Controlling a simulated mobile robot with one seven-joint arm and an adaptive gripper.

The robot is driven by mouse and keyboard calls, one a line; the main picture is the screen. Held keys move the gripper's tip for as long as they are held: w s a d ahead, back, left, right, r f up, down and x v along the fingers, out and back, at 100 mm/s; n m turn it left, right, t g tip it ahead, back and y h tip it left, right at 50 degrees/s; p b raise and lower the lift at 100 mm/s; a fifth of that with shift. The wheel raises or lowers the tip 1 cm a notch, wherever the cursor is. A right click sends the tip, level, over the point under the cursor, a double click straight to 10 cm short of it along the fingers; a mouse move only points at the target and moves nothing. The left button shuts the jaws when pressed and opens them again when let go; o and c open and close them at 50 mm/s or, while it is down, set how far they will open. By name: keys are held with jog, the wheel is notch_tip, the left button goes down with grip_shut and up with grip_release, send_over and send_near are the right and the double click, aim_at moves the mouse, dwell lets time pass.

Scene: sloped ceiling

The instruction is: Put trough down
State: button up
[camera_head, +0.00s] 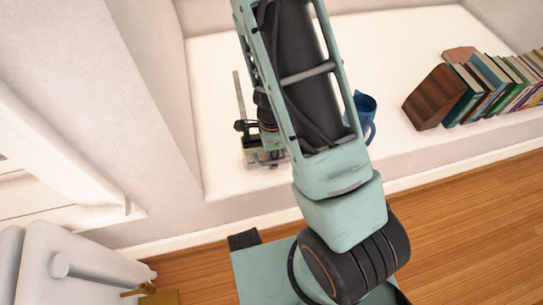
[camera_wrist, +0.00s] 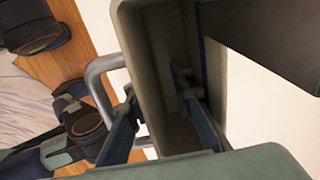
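The trough (camera_wrist: 133,40) is a long grey-beige open box that fills the middle of the wrist view, with its hollow side toward the camera. My gripper (camera_wrist: 157,92) has one blue finger outside the near left wall and the other inside the hollow. The fingers appear shut on that wall, though the contact is partly hidden. In the head view my arm reaches over the white ledge (camera_head: 215,75). A small grey piece near the arm's end may be part of the trough or gripper; the arm hides most of that area.
A blue pitcher (camera_head: 366,106) stands on the ledge just right of my arm. A brown wooden block (camera_head: 433,97) and a row of books (camera_head: 490,85) stand farther right. White walls bound the ledge at left and back. Its front edge drops to a wooden floor (camera_head: 480,215).

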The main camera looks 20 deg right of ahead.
notch_tip(320, 180, up, 12)
jog(key=p, duration=0.6)
jog(key=shift+s+r, duration=0.15)
